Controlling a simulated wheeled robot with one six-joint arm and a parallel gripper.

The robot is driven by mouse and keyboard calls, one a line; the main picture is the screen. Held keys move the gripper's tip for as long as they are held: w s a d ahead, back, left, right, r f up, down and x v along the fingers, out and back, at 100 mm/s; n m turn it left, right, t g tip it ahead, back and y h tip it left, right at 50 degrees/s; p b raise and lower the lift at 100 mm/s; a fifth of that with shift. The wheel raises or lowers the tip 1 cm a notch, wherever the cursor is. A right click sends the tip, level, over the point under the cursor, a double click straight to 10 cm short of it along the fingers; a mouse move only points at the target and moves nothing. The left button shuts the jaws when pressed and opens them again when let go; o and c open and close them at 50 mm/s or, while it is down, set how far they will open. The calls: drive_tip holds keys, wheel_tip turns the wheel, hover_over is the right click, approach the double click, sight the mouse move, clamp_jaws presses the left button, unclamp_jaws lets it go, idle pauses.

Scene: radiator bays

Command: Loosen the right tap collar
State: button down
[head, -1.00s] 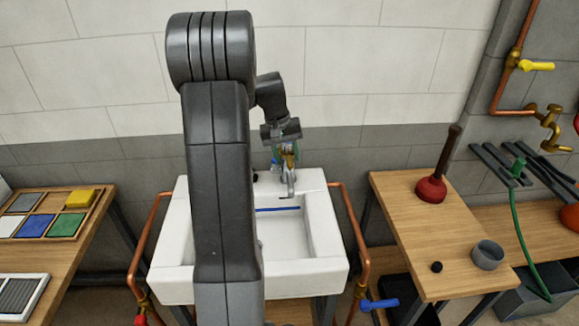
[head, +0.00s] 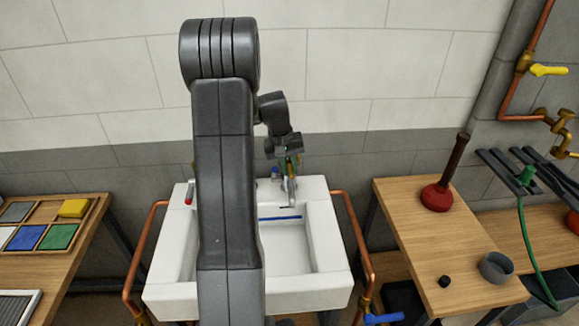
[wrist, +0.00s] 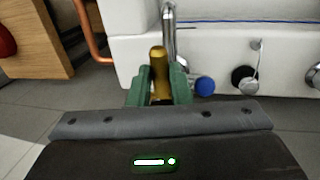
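The white sink (head: 330,268) stands against the wall, partly hidden behind my arm. My gripper (head: 291,165) is over its back rim, at the right tap (head: 290,190). The wrist view shows the chrome tap (wrist: 168,22) and a brass, upright collar piece (wrist: 158,62) in front of it. My gripper's green fingers (wrist: 160,88) stand on both sides of the brass piece and appear closed against it. The collar's lower part is hidden between the fingers. The left tap's red-marked handle (head: 189,193) shows beside my arm.
A blue cap (wrist: 204,86) and a black plug (wrist: 244,78) on a chain are beside my fingers. Copper pipes (head: 357,245) flank the sink. A bench on the right holds a plunger (head: 437,195) and a grey cup (head: 496,267). A tile tray (head: 40,238) is on the left.

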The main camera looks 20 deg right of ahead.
drive_tip(key=shift+d, duration=0.15)
drive_tip(key=w+d+n+t, duration=0.2)
drive_tip(key=d+n, duration=0.5)
drive_tip(key=n, duration=0.6)
drive_tip(key=shift+n+t+y, duration=0.3)
drive_tip(key=shift+n+y, duration=0.1)
idle(1.1)
drive_tip(key=shift+w+r, duration=0.15)
idle(0.6)
drive_tip(key=c, duration=1.3)
unclamp_jaws()
drive_tip(key=b+v, duration=0.2)
drive_tip(key=v, duration=1.1)
drive_tip(key=shift+r, duration=0.35)
